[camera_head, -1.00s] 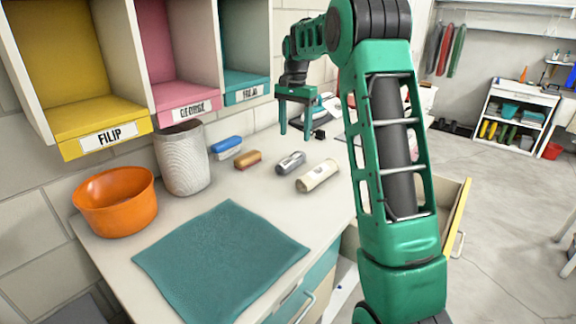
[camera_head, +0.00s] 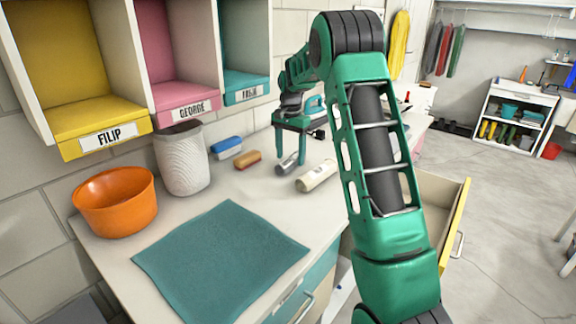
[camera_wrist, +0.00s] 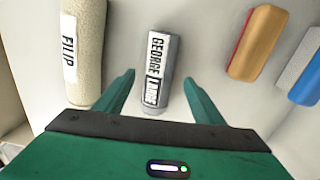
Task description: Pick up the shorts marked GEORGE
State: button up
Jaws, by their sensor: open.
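A small grey rolled bundle marked GEORGE (camera_wrist: 155,72) lies on the counter in the wrist view, its label facing up. In the head view it is the dark grey roll (camera_head: 284,169), partly hidden by my fingers. My gripper (camera_wrist: 159,78) is open and empty, with one finger on each side of the roll's near part. In the head view my gripper (camera_head: 291,160) points down over the roll. The exact height of the fingertips above the counter is unclear.
A cream roll marked FILIP (camera_wrist: 82,55) lies close on the left in the wrist view. A red-and-tan brush (camera_wrist: 257,42) and a blue one (camera_wrist: 305,75) lie to the right. A pink GEORGE cubby (camera_head: 188,97), a white basket (camera_head: 183,165) and an orange bowl (camera_head: 116,203) stand nearby.

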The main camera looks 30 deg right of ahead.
jog(key=shift+f, duration=0.7)
jog(key=c, duration=1.2)
jog(key=shift+r, duration=0.15)
